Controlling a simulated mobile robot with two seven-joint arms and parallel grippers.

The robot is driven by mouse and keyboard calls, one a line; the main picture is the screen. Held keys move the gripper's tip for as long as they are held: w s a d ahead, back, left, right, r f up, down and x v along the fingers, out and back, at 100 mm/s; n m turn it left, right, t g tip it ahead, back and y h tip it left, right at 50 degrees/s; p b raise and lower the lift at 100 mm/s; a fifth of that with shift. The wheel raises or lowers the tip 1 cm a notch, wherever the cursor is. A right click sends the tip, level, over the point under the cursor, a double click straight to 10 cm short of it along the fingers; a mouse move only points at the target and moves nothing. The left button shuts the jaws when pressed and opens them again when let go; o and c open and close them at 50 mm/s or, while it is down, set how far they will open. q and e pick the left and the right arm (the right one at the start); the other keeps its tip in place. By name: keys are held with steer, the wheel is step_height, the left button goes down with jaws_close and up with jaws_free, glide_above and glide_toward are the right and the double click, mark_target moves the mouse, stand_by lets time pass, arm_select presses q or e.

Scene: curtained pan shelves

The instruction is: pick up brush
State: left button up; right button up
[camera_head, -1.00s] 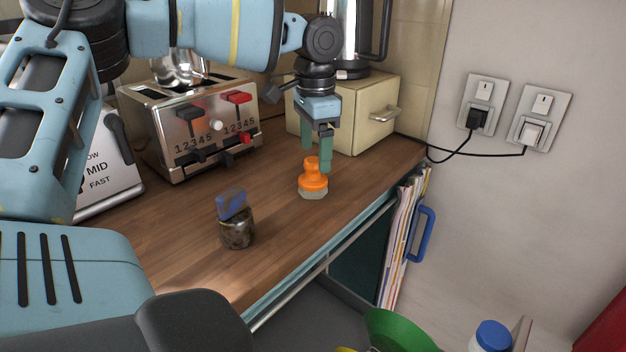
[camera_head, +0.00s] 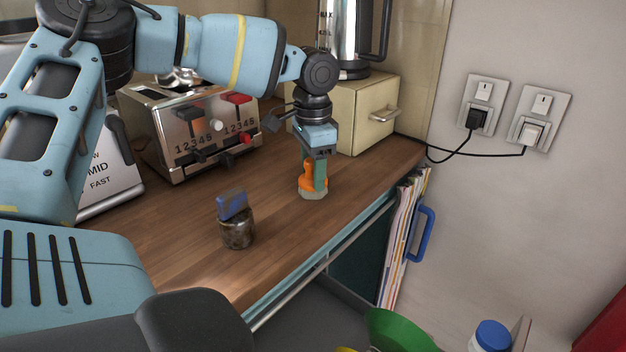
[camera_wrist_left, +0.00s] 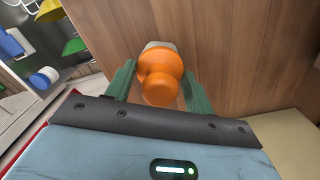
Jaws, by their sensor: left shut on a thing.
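The brush has an orange knob handle and a pale grey base, and it stands upright on the wooden counter in the head view (camera_head: 307,183). It also shows in the left wrist view (camera_wrist_left: 161,75). My left gripper (camera_head: 313,180) points down over the brush, with its green fingers around the orange handle. In the left wrist view the left gripper (camera_wrist_left: 160,88) has one finger on each side of the handle. It is shut on the brush. The near finger hides part of the handle in the head view. My right gripper is not seen.
A dark mottled jar with a blue sponge-like block (camera_head: 232,204) on top stands left of the brush. A toaster (camera_head: 192,125) and a cream box (camera_head: 362,112) stand behind. The wooden counter (camera_head: 170,245) ends at its front edge, with folders (camera_head: 400,235) below.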

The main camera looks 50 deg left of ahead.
arm_select(q)
steer(key=shift+c, duration=0.5)
step_height(320, 180, up, 10)
steer(key=shift+r, duration=0.1)
